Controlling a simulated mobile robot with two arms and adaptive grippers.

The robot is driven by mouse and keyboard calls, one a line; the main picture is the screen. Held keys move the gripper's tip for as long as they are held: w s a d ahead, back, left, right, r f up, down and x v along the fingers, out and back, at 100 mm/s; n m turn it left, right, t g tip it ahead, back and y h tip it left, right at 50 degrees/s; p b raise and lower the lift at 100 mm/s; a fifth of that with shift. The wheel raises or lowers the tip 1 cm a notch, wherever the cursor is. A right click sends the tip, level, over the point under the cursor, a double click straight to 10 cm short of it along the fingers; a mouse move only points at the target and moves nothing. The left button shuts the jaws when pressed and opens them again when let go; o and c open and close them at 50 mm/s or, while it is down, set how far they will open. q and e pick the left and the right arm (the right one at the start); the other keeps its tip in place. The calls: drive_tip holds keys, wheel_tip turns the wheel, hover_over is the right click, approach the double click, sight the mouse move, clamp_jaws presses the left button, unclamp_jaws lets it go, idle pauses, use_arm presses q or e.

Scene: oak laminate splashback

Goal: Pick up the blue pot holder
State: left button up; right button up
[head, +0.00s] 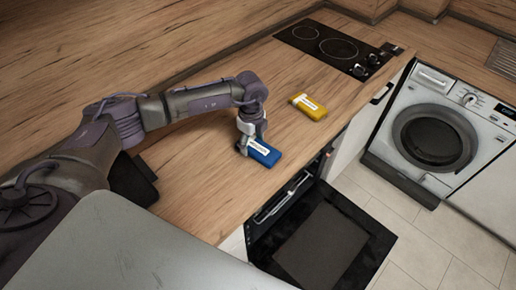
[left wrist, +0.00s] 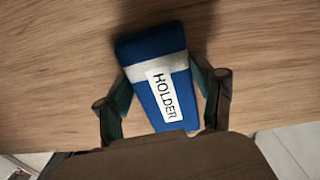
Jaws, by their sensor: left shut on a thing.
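The blue pot holder (head: 264,154) is a blue block with a white band and a label reading "HOLDER". In the head view it is at the counter's front part, under my left gripper (head: 250,142). In the left wrist view the pot holder (left wrist: 158,75) lies between the two fingers of my left gripper (left wrist: 163,105), which is shut on it. A shadow shows beside it on the wood; I cannot tell whether it is touching the counter or slightly above it. My right gripper is not in view.
A yellow block with a white label (head: 308,106) lies on the wooden counter (head: 205,190) to the right. A black hob (head: 335,46) is farther back. Below the counter's front edge, an oven door (head: 322,240) hangs open. A washing machine (head: 437,135) stands at right.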

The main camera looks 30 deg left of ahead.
sight(254, 142)
use_arm(q)
drive_tip(key=shift+r, duration=0.1)
drive_tip(key=shift+r+b, duration=0.45)
drive_tip(key=shift+r, duration=0.15)
drive_tip(key=r, duration=0.1)
drive_tip(key=b, duration=0.1)
drive_tip(key=r, duration=0.1)
drive_tip(key=shift+w+d+r, duration=0.1)
drive_tip(key=shift+w+r, duration=0.15)
drive_tip(key=shift+r, duration=0.1)
drive_tip(key=w+d+r+b, duration=0.5)
drive_tip(key=w+r, duration=0.2)
drive_tip(key=w, duration=0.2)
drive_tip(key=shift+w+d, duration=0.15)
drive_tip(key=shift+w, duration=0.25)
